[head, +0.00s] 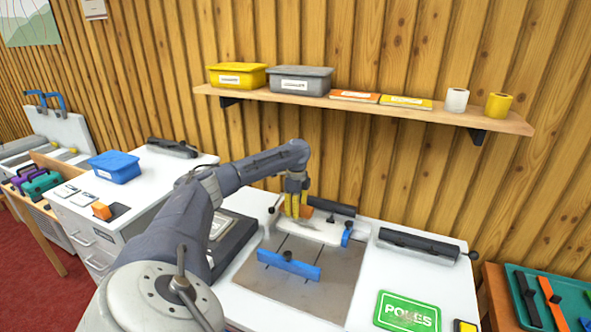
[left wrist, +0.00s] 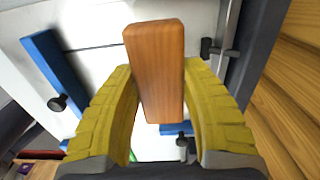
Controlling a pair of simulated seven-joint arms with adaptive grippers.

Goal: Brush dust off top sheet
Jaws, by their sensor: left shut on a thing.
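My left gripper (head: 297,200) has yellow fingers and is shut on a wooden brush (head: 307,212) above the back of the bench board. In the left wrist view the brush's brown wooden block (left wrist: 156,70) sits between the two yellow fingers (left wrist: 160,112); its bristles are hidden. A white sheet (head: 318,231) lies at the back of the grey-brown board (head: 335,272), below the gripper. I cannot make out dust on it. My right gripper is not in view.
A blue bar (head: 289,266) with a black knob lies across the board. A dark bar (head: 418,243) and a green POLES sign (head: 407,312) are to the right. A shelf (head: 370,104) with bins runs above. A blue bin (head: 115,167) stands on the left cabinet.

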